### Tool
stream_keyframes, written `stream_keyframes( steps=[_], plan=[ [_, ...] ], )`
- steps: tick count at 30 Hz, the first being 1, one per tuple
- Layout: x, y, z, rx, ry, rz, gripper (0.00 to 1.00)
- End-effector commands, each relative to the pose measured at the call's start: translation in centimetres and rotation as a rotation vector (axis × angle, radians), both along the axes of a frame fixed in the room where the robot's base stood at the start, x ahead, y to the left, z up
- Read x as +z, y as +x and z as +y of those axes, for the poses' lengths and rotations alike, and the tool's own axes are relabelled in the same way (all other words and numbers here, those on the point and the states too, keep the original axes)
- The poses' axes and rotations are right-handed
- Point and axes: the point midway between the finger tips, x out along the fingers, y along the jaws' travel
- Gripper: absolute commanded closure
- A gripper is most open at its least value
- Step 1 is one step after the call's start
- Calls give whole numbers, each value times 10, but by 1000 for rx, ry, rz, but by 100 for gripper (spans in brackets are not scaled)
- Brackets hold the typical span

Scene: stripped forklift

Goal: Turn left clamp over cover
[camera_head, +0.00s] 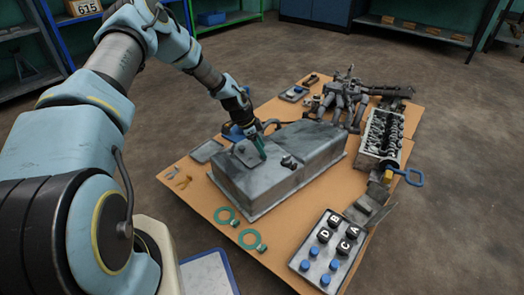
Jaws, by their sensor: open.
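A long grey metal housing (258,190) lies on an orange-brown board. A flat grey plate (243,154), which looks like the cover, lies on its top near the left end. My gripper (264,140) reaches down from the upper left and is open, with a green fingertip low over or at the right side of this plate. I cannot tell whether it touches. A small dark fitting (289,162), perhaps a clamp, sits on the housing top to the right of the gripper. A left clamp is not clearly visible; my gripper may hide it.
The board (285,228) also carries green rings (251,239), a block with lettered knobs (326,250), an engine-like part (381,134), a blue-handled tool (407,176) and a pipe assembly (342,97). Shelves (420,30) line the back. Floor is free at right.

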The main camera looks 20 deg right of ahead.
Motion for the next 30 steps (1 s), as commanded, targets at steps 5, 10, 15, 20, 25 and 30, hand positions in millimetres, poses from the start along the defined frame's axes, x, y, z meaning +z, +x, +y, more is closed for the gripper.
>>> stream_keyframes(
  steps=[5,10,15,20,25,30],
  plan=[
    [-7,-1,-3,0,0,0,35],
    [-6,-1,-3,0,0,0,35],
    [-6,-1,-3,0,0,0,48],
    [-6,-1,-3,0,0,0,66],
    [-6,-1,-3,0,0,0,85],
    [-6,-1,-3,0,0,0,100]
  ],
)
